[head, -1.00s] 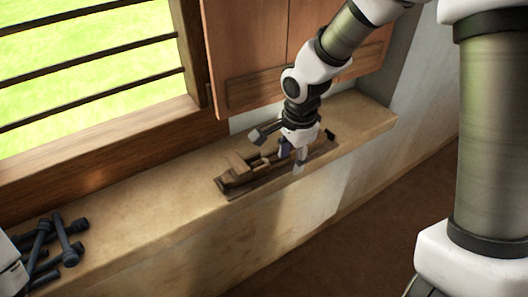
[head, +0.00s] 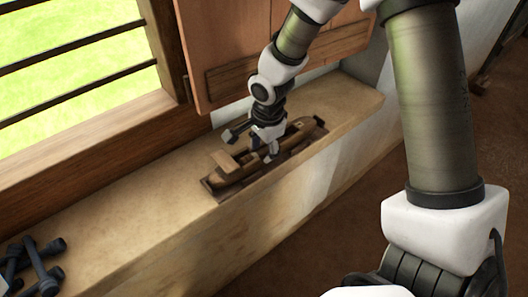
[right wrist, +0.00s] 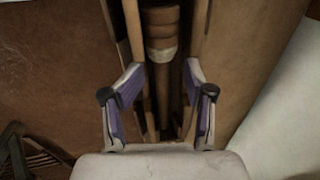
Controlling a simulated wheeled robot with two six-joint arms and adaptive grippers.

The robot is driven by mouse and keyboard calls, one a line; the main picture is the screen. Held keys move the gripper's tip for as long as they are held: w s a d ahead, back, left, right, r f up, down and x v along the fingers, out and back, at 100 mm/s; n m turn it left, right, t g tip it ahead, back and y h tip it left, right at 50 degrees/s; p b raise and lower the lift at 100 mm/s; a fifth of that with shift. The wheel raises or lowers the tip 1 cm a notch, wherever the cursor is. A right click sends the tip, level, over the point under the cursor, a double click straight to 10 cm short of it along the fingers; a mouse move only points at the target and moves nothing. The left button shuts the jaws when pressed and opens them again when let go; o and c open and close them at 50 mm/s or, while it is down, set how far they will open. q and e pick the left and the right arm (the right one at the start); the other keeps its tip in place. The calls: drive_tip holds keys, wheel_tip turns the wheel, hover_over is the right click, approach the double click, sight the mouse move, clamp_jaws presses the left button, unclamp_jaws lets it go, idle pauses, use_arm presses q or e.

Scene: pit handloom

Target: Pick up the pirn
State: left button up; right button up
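A dark wooden boat-shaped shuttle (head: 227,176) lies on the sill in the head view. In the right wrist view a turned brown wooden piece with rings and a pale band, apparently the pirn (right wrist: 162,30), lies lengthwise in a dark slot between pale wooden sides (right wrist: 199,35). My right gripper (head: 262,149) is low over the middle of the shuttle. In the right wrist view my right gripper (right wrist: 163,85) is open, its purple-padded fingers apart on either side of the pirn's line. Contact cannot be told.
The shuttle rests on a flat dark base (head: 213,193) on the sill (head: 130,225). A barred window and a wooden shutter (head: 230,45) stand behind. The sill between rods and shuttle is clear.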

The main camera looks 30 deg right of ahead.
sight(263, 152)
drive_tip(key=shift+f, duration=0.1)
drive_tip(key=c, duration=0.9)
clamp_jaws()
drive_tip(key=shift+s+a+f, duration=0.1)
drive_tip(key=shift+s+f, duration=0.05)
wheel_tip(263, 152, up, 10)
drive_tip(key=p, duration=0.2)
drive_tip(key=shift+w, duration=0.2)
